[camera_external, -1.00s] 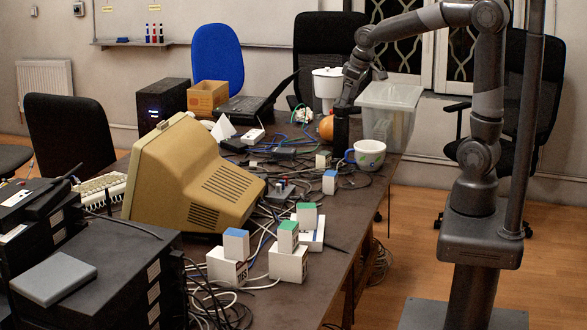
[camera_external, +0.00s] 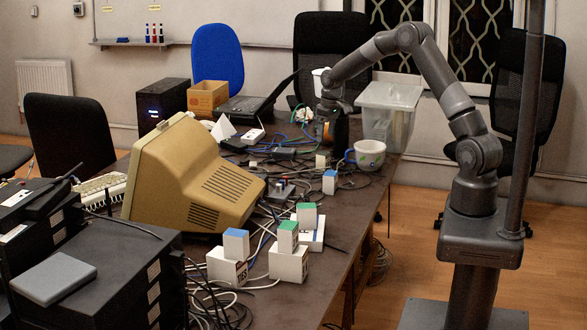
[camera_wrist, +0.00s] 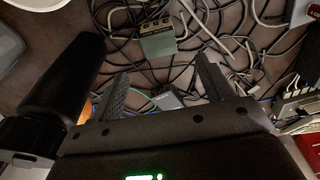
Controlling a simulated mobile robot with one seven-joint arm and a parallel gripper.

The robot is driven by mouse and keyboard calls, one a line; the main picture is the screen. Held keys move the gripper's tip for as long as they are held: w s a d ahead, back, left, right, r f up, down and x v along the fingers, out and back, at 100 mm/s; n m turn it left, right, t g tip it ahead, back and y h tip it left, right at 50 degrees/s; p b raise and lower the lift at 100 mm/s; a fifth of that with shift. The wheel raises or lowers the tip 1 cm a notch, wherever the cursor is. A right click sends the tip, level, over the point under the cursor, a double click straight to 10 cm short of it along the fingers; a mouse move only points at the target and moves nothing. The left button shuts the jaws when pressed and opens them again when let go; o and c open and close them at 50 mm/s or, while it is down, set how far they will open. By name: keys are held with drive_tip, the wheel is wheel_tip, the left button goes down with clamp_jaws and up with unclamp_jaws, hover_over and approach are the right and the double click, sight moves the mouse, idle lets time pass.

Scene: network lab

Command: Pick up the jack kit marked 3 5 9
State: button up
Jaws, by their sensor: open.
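Several white jack kits with blue or green blocks stand on the table. A small pale kit (camera_external: 321,160) is farther back. My gripper (camera_wrist: 163,83) is open and empty, above the table's far part.
Tangled cables cover much of the table (camera_external: 316,285). A white mug (camera_external: 367,155) and a clear bin (camera_external: 388,118) stand right of my gripper. A beige monitor (camera_external: 190,175) fills the left middle.

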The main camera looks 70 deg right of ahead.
sight(324, 153)
drive_tip(key=f, duration=0.7)
drive_tip(key=w+f, duration=0.1)
drive_tip(key=f, duration=0.3)
drive_tip(key=shift+d, duration=0.1)
drive_tip(key=shift+c, duration=0.4)
drive_tip(key=shift+r, duration=0.1)
drive_tip(key=c, duration=1)
